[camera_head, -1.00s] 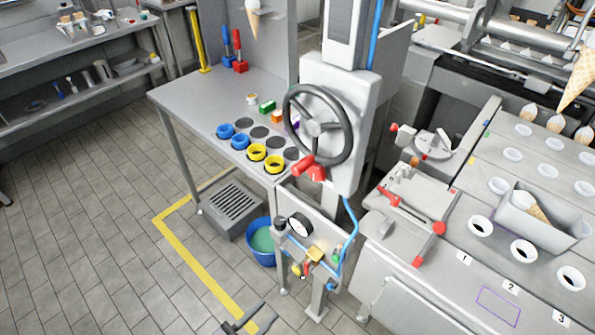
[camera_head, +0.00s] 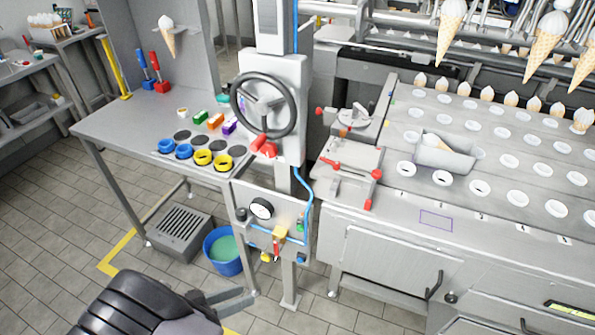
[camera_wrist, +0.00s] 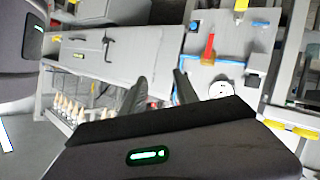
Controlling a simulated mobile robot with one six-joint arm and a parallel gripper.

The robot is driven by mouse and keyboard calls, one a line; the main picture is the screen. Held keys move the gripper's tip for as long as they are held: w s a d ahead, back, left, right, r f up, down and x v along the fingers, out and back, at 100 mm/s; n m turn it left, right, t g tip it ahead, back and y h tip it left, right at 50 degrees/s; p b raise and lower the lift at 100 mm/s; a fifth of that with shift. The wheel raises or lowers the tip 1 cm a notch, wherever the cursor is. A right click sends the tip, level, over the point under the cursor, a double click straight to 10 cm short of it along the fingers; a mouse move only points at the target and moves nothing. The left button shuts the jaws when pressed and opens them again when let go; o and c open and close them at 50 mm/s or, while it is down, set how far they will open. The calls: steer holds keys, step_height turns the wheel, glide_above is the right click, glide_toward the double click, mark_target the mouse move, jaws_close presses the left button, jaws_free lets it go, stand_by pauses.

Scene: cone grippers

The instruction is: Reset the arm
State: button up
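My gripper (camera_head: 246,299) shows low in the head view, in front of the machine stand and over the tiled floor. My dark arm reaches in from the bottom left behind it. In the wrist view the two dark fingers of my gripper (camera_wrist: 160,80) stand apart with nothing between them. The gripper touches no object that I can see.
A steel table (camera_head: 110,125) with blue and yellow rings stands left of the press wheel (camera_head: 263,106). A blue bucket (camera_head: 224,265) and grated box (camera_head: 180,236) sit on the floor. The cone machine's counter (camera_head: 350,222) is at right.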

steer(key=w+d+r+g+y, duration=0.1)
steer(key=d+r+g+y, duration=0.6)
steer(key=d+r, duration=1)
steer(key=s+d+r+n+t+y, duration=0.1)
steer(key=s+d+r+t+y, duration=0.4)
steer(key=r, duration=0.6)
steer(key=s+d+y, duration=0.1)
steer(key=s+d, duration=0.1)
steer(key=s, duration=0.1)
steer(key=shift+s+d+n, duration=0.2)
steer(key=shift+s+n, duration=0.1)
steer(key=shift+r, duration=0.1)
